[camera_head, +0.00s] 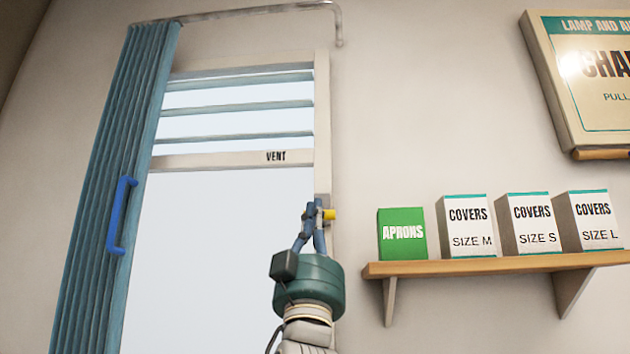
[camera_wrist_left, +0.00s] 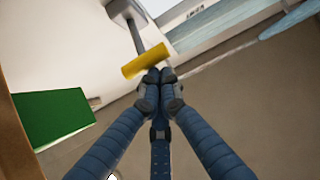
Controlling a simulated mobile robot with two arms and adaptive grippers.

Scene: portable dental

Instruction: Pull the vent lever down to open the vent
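The vent (camera_head: 238,110) is a set of slats above a window, with a bar marked VENT below them. The vent lever has a yellow handle (camera_head: 329,214) at the right edge of the window frame. In the left wrist view the yellow handle (camera_wrist_left: 146,60) lies crosswise on a grey rod (camera_wrist_left: 134,32) from a pale mount. My left gripper (camera_head: 315,212) is at the lever. Its fingertips (camera_wrist_left: 160,77) are together, right by the handle's edge, with no handle between them; I cannot tell if they touch it. My right gripper is not in view.
A wooden shelf (camera_head: 490,264) to the right holds a green aprons box (camera_head: 402,241) and several white cover boxes. A pleated blue curtain (camera_head: 112,170) with a blue handle (camera_head: 118,216) hangs left. A lamp sign (camera_head: 585,85) is at upper right.

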